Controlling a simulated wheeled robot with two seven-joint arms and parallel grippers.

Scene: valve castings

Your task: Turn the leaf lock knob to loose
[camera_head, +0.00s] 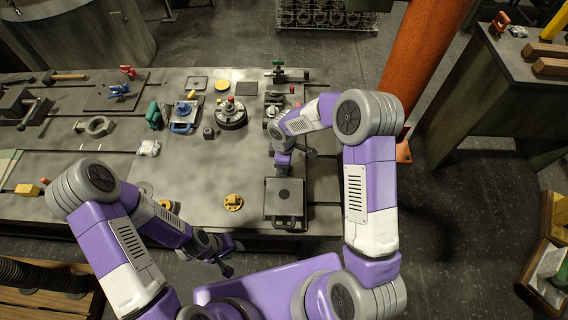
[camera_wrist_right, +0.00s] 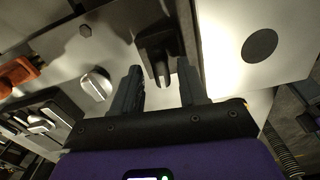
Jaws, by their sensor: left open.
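My right gripper (camera_wrist_right: 160,68) is open in the right wrist view, its two dark fingers apart. A black knob with a narrow grip (camera_wrist_right: 157,42) stands just ahead of the fingers, its near end between the fingertips; I cannot tell whether they touch it. It appears to be the leaf lock knob, but no marking for loose or tight is readable. In the head view the right gripper (camera_head: 283,164) is over the right part of the bench, and the arm hides the knob. My left gripper (camera_head: 223,262) is open and empty by the bench's front edge.
A square grey plate with a black disc (camera_head: 282,197) lies at the bench's front right; its disc shows in the wrist view (camera_wrist_right: 259,45). A silver knob (camera_wrist_right: 96,84) and an orange-red part (camera_wrist_right: 18,74) are left of the fingers. An orange column (camera_head: 424,50) stands behind the right arm.

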